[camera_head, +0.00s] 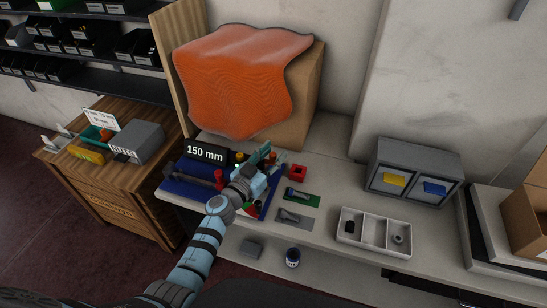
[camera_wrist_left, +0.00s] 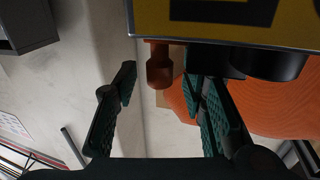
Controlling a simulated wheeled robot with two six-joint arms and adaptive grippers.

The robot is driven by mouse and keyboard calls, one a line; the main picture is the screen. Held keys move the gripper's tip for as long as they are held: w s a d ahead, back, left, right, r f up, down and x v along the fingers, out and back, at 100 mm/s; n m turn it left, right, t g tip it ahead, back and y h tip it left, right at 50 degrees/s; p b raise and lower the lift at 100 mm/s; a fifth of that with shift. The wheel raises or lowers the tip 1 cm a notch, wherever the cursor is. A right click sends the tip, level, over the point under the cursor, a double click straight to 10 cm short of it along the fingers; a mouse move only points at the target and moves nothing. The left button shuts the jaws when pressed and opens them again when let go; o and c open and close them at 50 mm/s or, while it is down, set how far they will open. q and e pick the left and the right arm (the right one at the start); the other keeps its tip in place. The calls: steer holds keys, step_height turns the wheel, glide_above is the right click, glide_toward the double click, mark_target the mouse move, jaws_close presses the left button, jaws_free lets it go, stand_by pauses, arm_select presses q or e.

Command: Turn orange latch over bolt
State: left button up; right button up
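My left gripper (camera_head: 262,155) is over the blue-based fixture area on the table in the head view. In the left wrist view its two dark green fingers (camera_wrist_left: 160,100) are apart, with nothing held between the tips. An orange-brown knob-like part (camera_wrist_left: 159,66), possibly the orange latch, sticks out from under a yellow and black panel (camera_wrist_left: 230,22). It appears in the gap between the fingers, closer to the right finger; I cannot tell whether they touch. The bolt cannot be made out. My gripper and arm hide part of the fixture in the head view. My right gripper is not in view.
A blue mat (camera_head: 185,188) and a "150 mm" sign (camera_head: 206,154) are beside my arm. A red block (camera_head: 298,172), a green pad (camera_head: 309,200) and a white divided tray (camera_head: 347,239) are to the right. An orange cloth (camera_head: 235,80) drapes a box behind.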

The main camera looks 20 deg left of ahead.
arm_select(q)
steer(key=shift+w+d, duration=0.1)
steer(key=shift+w, duration=0.1)
steer(key=shift+r, duration=0.1)
steer(key=shift+c, duration=0.4)
jaws_close()
